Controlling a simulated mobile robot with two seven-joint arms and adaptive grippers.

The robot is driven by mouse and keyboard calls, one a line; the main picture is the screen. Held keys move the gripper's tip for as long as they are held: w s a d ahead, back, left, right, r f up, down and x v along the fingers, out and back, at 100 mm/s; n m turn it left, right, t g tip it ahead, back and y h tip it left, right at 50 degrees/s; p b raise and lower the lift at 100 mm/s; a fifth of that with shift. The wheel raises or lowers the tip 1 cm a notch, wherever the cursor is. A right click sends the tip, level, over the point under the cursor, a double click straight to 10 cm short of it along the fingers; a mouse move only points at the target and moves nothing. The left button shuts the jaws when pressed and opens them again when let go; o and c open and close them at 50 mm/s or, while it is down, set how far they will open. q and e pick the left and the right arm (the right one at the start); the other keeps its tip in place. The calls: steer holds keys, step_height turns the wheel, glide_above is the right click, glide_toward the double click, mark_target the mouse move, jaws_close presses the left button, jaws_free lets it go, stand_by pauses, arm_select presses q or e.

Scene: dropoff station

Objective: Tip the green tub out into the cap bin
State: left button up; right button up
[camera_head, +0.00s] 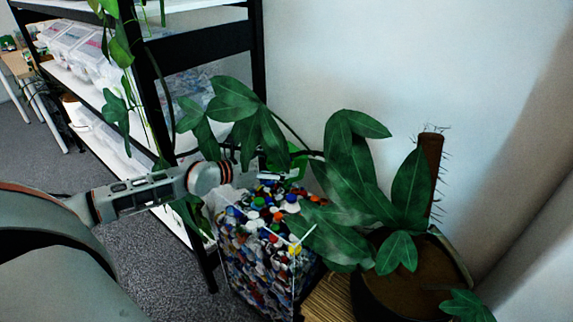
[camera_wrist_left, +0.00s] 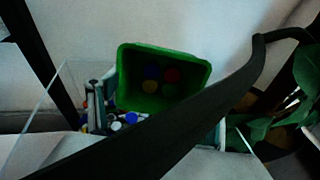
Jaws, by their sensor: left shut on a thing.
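The green tub (camera_head: 298,160) is in my left gripper (camera_head: 277,176), largely hidden by leaves in the head view. In the left wrist view the green tub (camera_wrist_left: 165,49) shows its open mouth, with several caps, blue, red, yellow and green, inside. My left gripper is shut on the tub; the exact contact is hard to see. The cap bin (camera_head: 256,268) is a clear box full of mixed coloured caps, below the gripper and tub. Some of its caps (camera_wrist_left: 117,123) show below the tub in the left wrist view. My right gripper is in neither view.
A potted plant (camera_head: 400,275) stands right of the bin, its large leaves (camera_head: 345,220) reaching over the bin and around the gripper. A black-framed shelf (camera_head: 150,85) with clear boxes stands at the left. A dark band (camera_wrist_left: 200,110) crosses the wrist view. The wall (camera_head: 400,60) is behind.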

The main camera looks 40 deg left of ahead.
arm_select(q)
steer(key=f+b, duration=0.1)
steer(key=b, duration=0.1)
steer(key=s+f+t+b, duration=0.1)
steer(key=shift+a+f+t+h+b, duration=0.1)
steer(key=shift+a+t+h+b, duration=0.05)
steer(key=shift+t+h+b, duration=0.2)
steer(key=shift+w+r+t+b, duration=0.1)
steer(key=shift+r+t+b, duration=0.25)
steer(key=shift+r+b, duration=0.15)
steer(key=shift+r+t+b, duration=0.3)
steer(key=shift+r+b, duration=0.05)
steer(key=shift+b, duration=0.2)
steer(key=shift+a+r, duration=0.1)
steer(key=shift+r, duration=0.2)
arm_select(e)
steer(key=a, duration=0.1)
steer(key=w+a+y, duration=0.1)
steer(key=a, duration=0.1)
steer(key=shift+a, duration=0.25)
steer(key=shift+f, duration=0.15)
